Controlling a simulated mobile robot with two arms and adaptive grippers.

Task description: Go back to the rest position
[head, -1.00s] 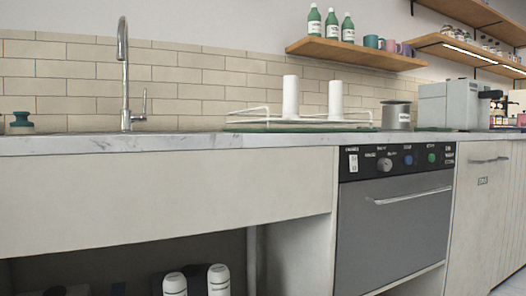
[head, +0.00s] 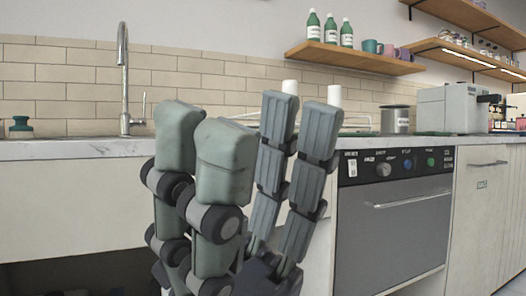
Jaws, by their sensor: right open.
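My right gripper (head: 250,125) rises from the bottom edge into the middle of the head view, fingers pointing up. Its green-grey padded fingers stand on the left and its ridged grey fingers on the right, with a narrow gap in the picture between them. It is open, and nothing shows between the fingers. It is in front of the sink counter and hides part of the cabinet front and the drying rack. My left gripper is not in view.
A marble counter (head: 75,149) runs across, with a tap (head: 124,80), a metal canister (head: 395,119) and a grey coffee machine (head: 447,108). A dishwasher (head: 392,235) sits below. A wooden shelf (head: 355,59) holds green bottles (head: 331,28) and mugs.

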